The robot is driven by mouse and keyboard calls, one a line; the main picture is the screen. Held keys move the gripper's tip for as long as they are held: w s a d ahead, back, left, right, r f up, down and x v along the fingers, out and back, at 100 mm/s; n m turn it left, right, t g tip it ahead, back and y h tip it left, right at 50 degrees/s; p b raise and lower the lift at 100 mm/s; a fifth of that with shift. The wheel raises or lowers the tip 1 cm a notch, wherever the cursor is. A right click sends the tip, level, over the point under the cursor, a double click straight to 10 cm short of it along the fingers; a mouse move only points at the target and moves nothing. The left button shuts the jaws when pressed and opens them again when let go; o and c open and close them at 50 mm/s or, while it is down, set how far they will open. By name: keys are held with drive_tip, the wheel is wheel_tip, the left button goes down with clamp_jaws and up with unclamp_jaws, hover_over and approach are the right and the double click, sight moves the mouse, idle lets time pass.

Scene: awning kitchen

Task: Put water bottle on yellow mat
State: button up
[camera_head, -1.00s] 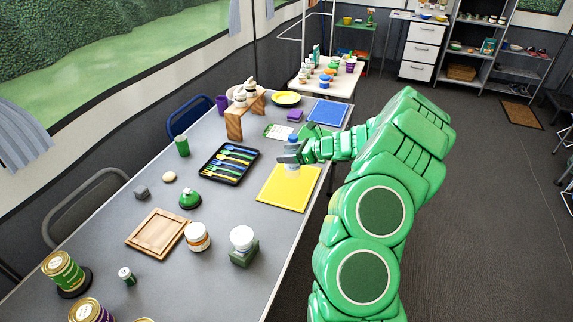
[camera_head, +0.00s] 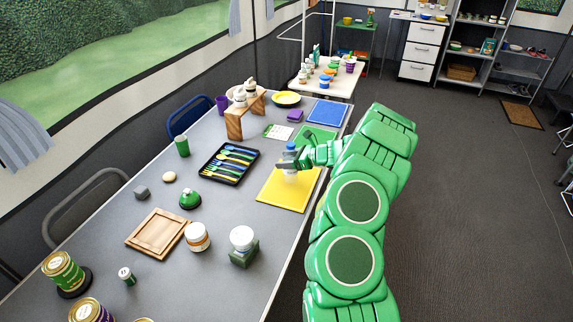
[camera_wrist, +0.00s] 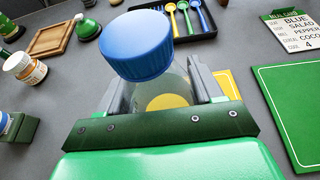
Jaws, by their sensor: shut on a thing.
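The water bottle is clear with a blue cap and shows in the wrist view (camera_wrist: 150,60). In the head view the bottle (camera_head: 291,174) is upright at the far part of the yellow mat (camera_head: 285,193). My gripper (camera_head: 290,160) is shut around the bottle below its cap. Whether the bottle's base touches the mat or hangs just above it, I cannot tell. The mat lies flat near the table's right edge. In the wrist view only a corner of the mat (camera_wrist: 228,84) shows, beside the gripper finger.
A black cutlery tray (camera_head: 230,164) lies left of the mat. A green mat (camera_head: 317,138) and a blue mat (camera_head: 328,113) lie beyond it. The near part of the yellow mat is clear.

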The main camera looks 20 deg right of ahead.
drive_tip(key=shift+f, duration=1.1)
drive_tip(key=shift+f, duration=0.1)
drive_tip(key=o, duration=1)
drive_tip(key=shift+s+d+r, duration=0.1)
drive_tip(key=shift+d+r, duration=0.05)
drive_tip(key=shift+r, duration=0.05)
drive_tip(key=v, duration=1.1)
drive_tip(key=shift+s+d, duration=0.25)
drive_tip(key=shift+s, duration=0.05)
